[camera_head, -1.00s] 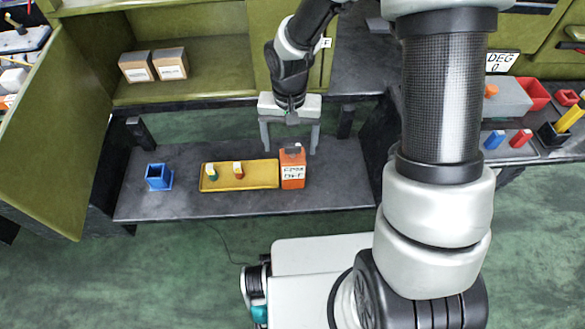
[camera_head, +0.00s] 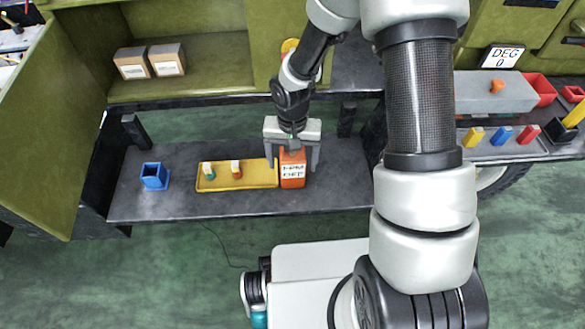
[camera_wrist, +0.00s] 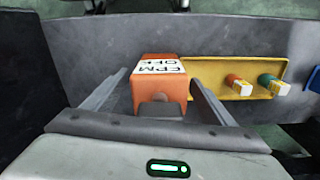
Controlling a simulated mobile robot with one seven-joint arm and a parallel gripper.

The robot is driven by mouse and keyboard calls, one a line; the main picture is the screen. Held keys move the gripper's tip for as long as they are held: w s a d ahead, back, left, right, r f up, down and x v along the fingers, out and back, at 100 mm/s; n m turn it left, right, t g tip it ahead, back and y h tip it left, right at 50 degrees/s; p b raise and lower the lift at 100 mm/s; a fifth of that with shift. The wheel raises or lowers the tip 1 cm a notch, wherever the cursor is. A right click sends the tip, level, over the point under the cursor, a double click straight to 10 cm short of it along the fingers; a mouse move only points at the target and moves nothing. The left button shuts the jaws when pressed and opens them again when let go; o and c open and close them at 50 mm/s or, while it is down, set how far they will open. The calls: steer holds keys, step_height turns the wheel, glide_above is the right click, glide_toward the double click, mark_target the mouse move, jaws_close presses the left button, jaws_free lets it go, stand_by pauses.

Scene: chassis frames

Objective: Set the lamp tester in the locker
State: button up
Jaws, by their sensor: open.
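An orange box-shaped device (camera_head: 292,175), apparently the lamp tester, stands on the low dark bench (camera_head: 340,190). It has a white label with dark lettering on one face. My gripper (camera_head: 292,166) is open, with one finger on each side of it. In the wrist view the orange device (camera_wrist: 158,95) sits between the spread fingers (camera_wrist: 160,78), with a visible gap on both sides. The green locker (camera_head: 215,72) is at the upper left, with its door (camera_head: 45,130) swung open at the left.
A yellow tray (camera_head: 240,182) with small coloured pieces lies just left of the device. A blue open holder (camera_head: 154,175) stands further left. Two cardboard boxes (camera_head: 150,62) occupy the locker's left side; its floor to their right is clear.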

steer(key=c, duration=1.5)
step_height(320, 180, up, 10)
steer(key=p, duration=0.3)
steer(key=w+d+r+n, duration=0.2)
steer(key=w+d+r, duration=0.2)
steer(key=d+r, duration=0.75)
steer(key=r+p, duration=0.4)
steer(key=p, duration=0.3)
steer(key=s+a+r+p, duration=0.1)
steer(key=r+p, duration=0.4)
steer(key=p, duration=0.2)
steer(key=s+r+p, duration=0.1)
steer(key=r+p, duration=0.3)
steer(key=p, duration=0.3)
steer(key=shift+s+a+r, duration=0.15)
steer(key=shift+s+a, duration=0.05)
steer(key=shift+f, duration=0.2)
